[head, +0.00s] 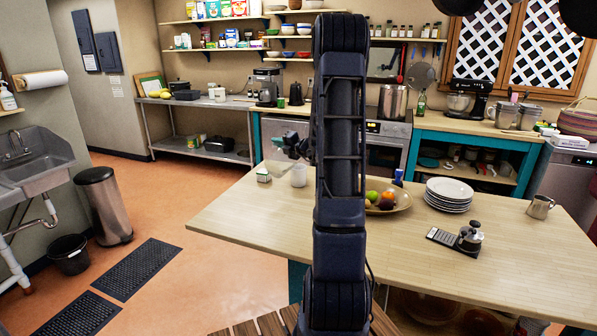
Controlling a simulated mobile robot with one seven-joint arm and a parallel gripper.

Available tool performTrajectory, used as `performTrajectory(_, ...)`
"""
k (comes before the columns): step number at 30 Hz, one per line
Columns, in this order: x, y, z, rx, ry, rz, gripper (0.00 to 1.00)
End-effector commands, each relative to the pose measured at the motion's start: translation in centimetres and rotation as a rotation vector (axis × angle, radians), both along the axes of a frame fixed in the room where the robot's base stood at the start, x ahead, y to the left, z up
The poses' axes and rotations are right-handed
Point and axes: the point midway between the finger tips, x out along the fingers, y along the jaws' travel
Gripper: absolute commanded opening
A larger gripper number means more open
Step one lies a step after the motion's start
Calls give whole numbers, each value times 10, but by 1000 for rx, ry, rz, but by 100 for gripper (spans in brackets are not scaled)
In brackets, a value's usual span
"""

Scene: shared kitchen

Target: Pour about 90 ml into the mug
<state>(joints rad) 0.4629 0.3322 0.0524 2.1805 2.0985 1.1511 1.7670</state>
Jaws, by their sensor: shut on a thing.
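A plain white mug (298,176) stands on the wooden table (400,255) near its far left edge. My gripper (287,146) is above and slightly left of the mug, at the left side of my upright arm. It is shut on a pale, see-through container (276,152), which looks tilted. The container is small and partly hidden by the gripper, so its exact shape and what is in it cannot be told. No stream of liquid can be made out. The inside of the mug does not show.
A small green-and-white box (264,175) stands just left of the mug. A fruit bowl (400,202), stacked plates (448,194), a scale (445,238), a small metal pot (470,236) and a metal pitcher (540,207) are farther right. The table's front left is clear.

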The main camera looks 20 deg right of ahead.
Motion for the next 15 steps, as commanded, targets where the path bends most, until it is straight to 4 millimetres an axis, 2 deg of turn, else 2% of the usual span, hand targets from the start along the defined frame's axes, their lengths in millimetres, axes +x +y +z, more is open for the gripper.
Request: performTrajectory(15,3,-5,3,20,10,0,0)
